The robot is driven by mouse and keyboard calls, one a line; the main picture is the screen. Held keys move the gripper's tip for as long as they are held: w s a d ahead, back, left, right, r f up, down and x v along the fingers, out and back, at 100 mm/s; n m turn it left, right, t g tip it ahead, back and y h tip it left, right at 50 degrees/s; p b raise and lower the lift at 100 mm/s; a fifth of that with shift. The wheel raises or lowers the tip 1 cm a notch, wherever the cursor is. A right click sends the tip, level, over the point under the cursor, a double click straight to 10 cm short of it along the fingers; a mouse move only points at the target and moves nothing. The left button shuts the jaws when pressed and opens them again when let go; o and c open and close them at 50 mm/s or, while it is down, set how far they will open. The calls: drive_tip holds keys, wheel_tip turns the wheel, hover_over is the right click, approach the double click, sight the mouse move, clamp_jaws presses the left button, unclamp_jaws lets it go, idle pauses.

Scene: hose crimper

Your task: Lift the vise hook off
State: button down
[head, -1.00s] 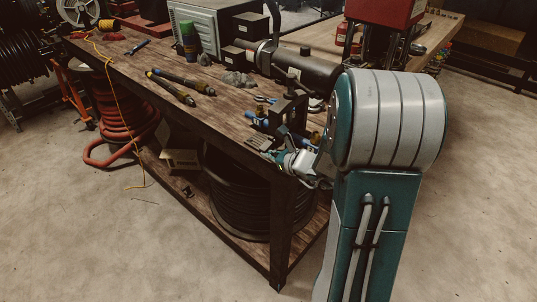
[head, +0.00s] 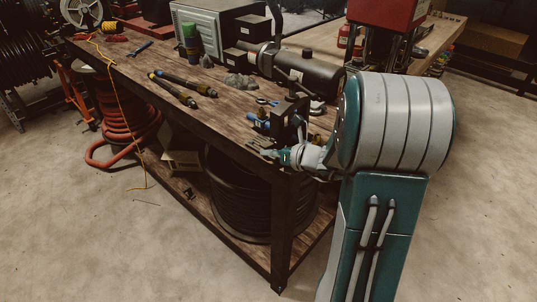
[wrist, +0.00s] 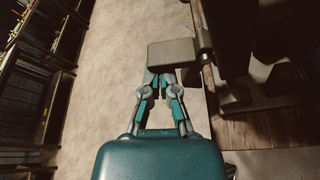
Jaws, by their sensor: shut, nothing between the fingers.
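My gripper (head: 277,154) is at the front corner of the workbench (head: 225,108), beside a dark upright vise-like fixture (head: 290,122). In the wrist view my gripper (wrist: 161,76) has its fingers drawn together, with nothing seen held between them. A grey block (wrist: 171,53), perhaps the vise hook, lies just ahead of the fingers and covers their tips. It joins a short dark rod (wrist: 204,42) on its right, which runs towards the dark fixture. I cannot tell whether the fingers touch the block.
Two dark tools with yellow bands (head: 182,86), blue-handled pliers (head: 264,102) and a dark cylindrical machine (head: 305,70) are on the bench. A black hose coil (head: 238,195) sits on the lower shelf. Open concrete floor (head: 130,245) lies in front.

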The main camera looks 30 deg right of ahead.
drive_tip(key=shift+r+m, duration=0.3)
drive_tip(key=shift+r, duration=0.1)
drive_tip(key=shift+s+d+r, duration=0.1)
drive_tip(key=shift+r, duration=0.05)
idle(0.6)
